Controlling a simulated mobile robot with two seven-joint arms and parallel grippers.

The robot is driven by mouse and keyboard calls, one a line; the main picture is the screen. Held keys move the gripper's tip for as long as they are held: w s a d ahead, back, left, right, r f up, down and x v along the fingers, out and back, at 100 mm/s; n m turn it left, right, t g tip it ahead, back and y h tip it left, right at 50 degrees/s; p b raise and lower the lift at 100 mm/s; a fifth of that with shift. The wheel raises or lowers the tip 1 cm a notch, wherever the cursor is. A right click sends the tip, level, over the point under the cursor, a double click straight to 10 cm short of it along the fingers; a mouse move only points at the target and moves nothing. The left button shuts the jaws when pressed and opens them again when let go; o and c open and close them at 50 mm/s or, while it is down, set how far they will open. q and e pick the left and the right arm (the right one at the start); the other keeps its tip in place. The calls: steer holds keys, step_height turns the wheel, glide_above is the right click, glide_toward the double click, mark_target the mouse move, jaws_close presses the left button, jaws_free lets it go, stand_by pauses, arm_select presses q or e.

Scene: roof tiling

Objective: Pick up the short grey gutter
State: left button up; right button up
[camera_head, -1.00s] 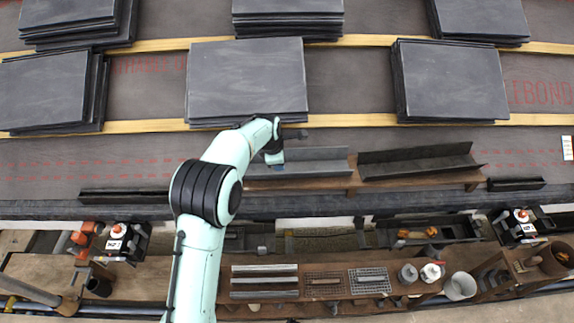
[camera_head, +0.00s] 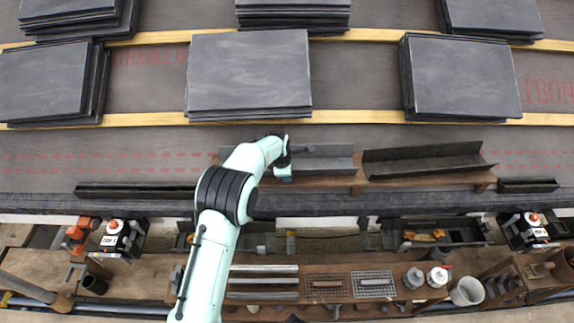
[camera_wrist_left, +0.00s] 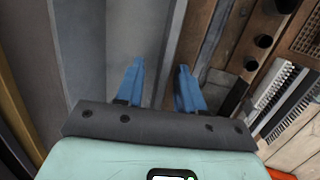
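The short grey gutter (camera_head: 325,158) lies on a wooden board on the roof edge, its left part hidden by my left arm. It also shows large in the left wrist view (camera_wrist_left: 136,28). My left gripper (camera_head: 284,168) is at the gutter's left part. In the left wrist view my left gripper (camera_wrist_left: 160,88) has its two blue fingers apart with nothing held. One finger appears over the gutter's inside, the other past its thin side wall; contact cannot be told. My right gripper is not in view.
A darker gutter (camera_head: 425,162) lies right of the grey one on the same board (camera_head: 365,182). Slate stacks (camera_head: 250,75) stand behind on yellow battens. Below the roof edge a wooden bench (camera_head: 338,270) carries strips, grates and cups.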

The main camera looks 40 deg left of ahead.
arm_select(q)
steer(key=shift+r, duration=0.15)
jaws_close()
